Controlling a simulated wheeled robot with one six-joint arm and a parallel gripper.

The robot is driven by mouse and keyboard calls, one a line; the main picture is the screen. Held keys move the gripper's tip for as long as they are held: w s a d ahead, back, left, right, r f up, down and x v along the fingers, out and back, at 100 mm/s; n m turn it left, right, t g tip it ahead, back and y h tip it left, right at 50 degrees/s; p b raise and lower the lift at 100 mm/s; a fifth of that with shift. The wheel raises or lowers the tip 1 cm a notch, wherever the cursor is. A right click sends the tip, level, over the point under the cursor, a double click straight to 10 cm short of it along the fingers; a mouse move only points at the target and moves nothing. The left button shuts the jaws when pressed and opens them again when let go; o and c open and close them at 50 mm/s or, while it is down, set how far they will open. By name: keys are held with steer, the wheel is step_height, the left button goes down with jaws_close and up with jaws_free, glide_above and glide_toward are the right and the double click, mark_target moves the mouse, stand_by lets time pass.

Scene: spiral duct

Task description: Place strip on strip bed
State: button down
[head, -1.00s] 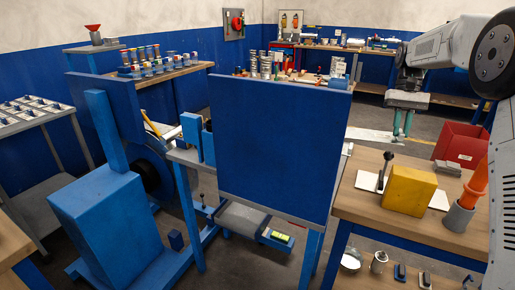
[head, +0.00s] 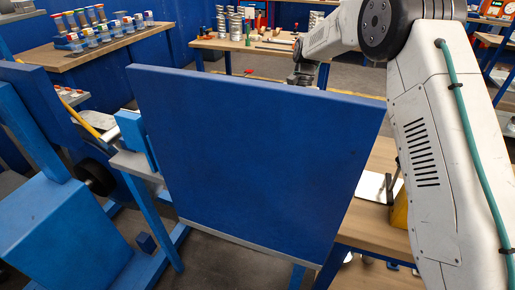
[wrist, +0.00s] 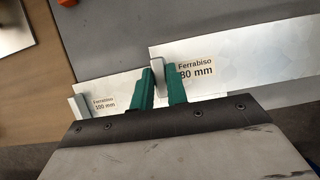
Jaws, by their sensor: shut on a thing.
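In the wrist view my gripper (wrist: 162,88) has two green fingers closed around a grey end tab (wrist: 157,70). The tab is at the left end of a pale metal strip marked "Ferrabiso 80 mm" (wrist: 235,62), which runs off to the right. A second pale strip marked "100 mm" (wrist: 122,93) lies lower left, with its own grey tab (wrist: 78,105) at its left end. In the head view the fingers and strips are hidden behind a large blue panel; only my wrist shows above its top edge. I cannot tell which surface is the strip bed.
The upright blue panel (head: 250,170) fills the middle of the head view. A blue machine frame (head: 60,230) stands at left. A wooden bench (head: 365,235) is at right, partly behind my arm. A grey surface (wrist: 200,22) lies beyond the strips in the wrist view.

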steer(key=s+a, duration=0.2)
steer(key=s, duration=0.3)
steer(key=s+a, duration=0.2)
steer(key=s, duration=0.3)
steer(key=s+a, duration=0.3)
steer(key=s, duration=0.2)
steer(key=shift+a, duration=0.1)
step_height(320, 180, down, 4)
steer(key=shift+r, duration=0.25)
steer(key=c, duration=1.4)
jaws_free()
